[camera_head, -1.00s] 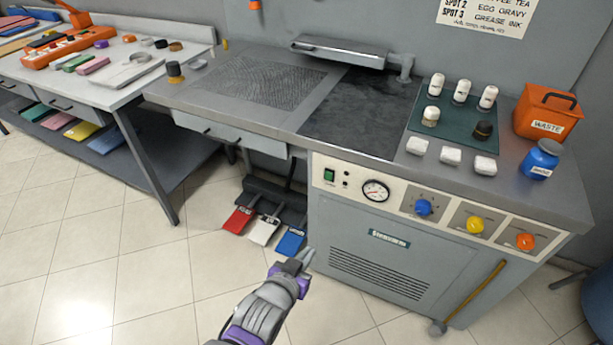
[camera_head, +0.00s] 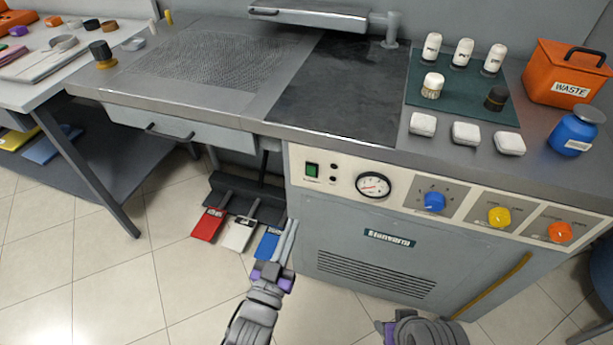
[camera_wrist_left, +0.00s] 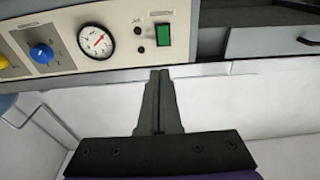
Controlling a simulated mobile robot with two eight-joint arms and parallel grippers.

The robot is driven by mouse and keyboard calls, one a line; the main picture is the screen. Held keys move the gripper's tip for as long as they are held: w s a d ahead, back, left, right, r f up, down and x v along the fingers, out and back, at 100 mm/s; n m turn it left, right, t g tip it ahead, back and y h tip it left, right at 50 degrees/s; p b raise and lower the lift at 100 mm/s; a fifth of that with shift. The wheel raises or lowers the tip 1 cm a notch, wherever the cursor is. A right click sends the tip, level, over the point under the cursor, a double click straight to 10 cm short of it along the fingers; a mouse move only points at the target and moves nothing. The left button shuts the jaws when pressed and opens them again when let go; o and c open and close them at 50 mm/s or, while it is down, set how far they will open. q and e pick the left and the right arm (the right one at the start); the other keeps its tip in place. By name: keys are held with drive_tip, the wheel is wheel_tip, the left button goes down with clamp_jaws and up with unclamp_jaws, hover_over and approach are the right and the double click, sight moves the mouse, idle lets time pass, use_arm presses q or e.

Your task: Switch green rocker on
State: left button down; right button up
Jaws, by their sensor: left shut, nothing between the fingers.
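The green rocker (camera_head: 312,169) is a small switch at the left end of the cream control panel (camera_head: 340,194) on the grey machine's front. It also shows in the left wrist view, where the green rocker (camera_wrist_left: 163,35) lies straight beyond the fingertips. My left gripper (camera_head: 290,222) is shut and empty, below and slightly left of the rocker, apart from the panel. In the left wrist view its fingers (camera_wrist_left: 159,72) are together, pointing toward the panel's lower edge. A part of my right arm shows at the bottom; its fingers are not visible.
A pressure gauge (camera_head: 373,185) and blue (camera_head: 434,202), yellow (camera_head: 499,217) and orange (camera_head: 560,232) knobs share the panel. A drawer handle (camera_head: 170,133) sticks out at left. Red, white and blue pedals (camera_head: 239,233) stand on the floor below. White tiled floor in front is open.

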sight(314, 168)
use_arm(q)
drive_tip(key=x, duration=1.4)
drive_tip(key=shift+b, duration=0.35)
drive_tip(key=shift+w+r+g+p, duration=0.15)
drive_tip(key=shift+w+g+p, duration=0.15)
drive_tip(key=shift+p, duration=0.15)
drive_tip(key=shift+s, duration=0.1)
